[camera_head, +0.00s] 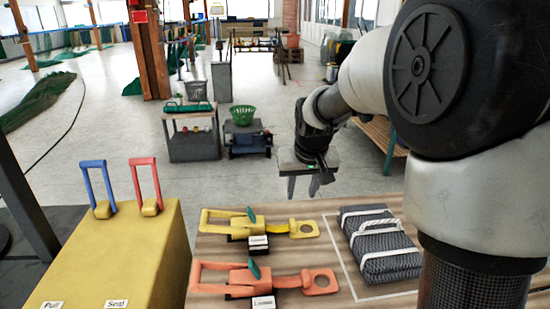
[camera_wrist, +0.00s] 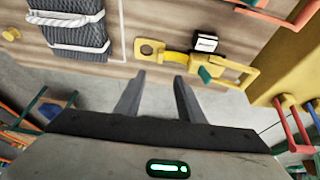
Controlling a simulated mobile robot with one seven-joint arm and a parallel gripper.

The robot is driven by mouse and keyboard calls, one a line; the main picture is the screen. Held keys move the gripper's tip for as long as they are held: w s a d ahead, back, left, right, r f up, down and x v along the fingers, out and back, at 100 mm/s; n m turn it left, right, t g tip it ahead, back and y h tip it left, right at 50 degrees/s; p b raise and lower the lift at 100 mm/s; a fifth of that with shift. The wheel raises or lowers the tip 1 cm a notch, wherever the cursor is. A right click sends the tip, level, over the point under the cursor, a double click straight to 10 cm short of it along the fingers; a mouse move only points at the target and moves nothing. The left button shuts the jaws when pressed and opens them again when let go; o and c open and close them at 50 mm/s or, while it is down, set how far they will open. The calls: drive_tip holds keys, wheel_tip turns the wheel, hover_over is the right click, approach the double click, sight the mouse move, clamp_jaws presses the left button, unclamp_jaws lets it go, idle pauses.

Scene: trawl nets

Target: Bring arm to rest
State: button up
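My gripper (camera_head: 304,186) hangs fingers-down at the end of my arm, above the far edge of the wooden table. In the wrist view its two fingers (camera_wrist: 158,95) are spread apart with nothing between them. It is clear of the yellow latch (camera_head: 260,227) and the orange latch (camera_head: 262,281) lying on the table, each with a small label block and a teal piece. A folded grey net bundle (camera_head: 378,245) with white straps lies to their right inside a white outline; it also shows in the wrist view (camera_wrist: 77,36).
A yellow box (camera_head: 120,262) with a blue handle (camera_head: 99,188) and a red handle (camera_head: 146,186) stands left of the table. A grey cart (camera_head: 193,137) and a green basket (camera_head: 243,115) on a dark stand are beyond. Open floor lies behind the table.

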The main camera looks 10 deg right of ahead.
drive_tip(key=s+r+t, duration=0.1)
drive_tip(key=s+r, duration=0.3)
drive_tip(key=s, duration=1)
drive_tip(key=s+r, duration=0.3)
drive_tip(key=s, duration=1.1)
wheel_tip(320, 180, up, 17)
drive_tip(key=p, duration=1.7)
drive_tip(key=shift+w, duration=0.15)
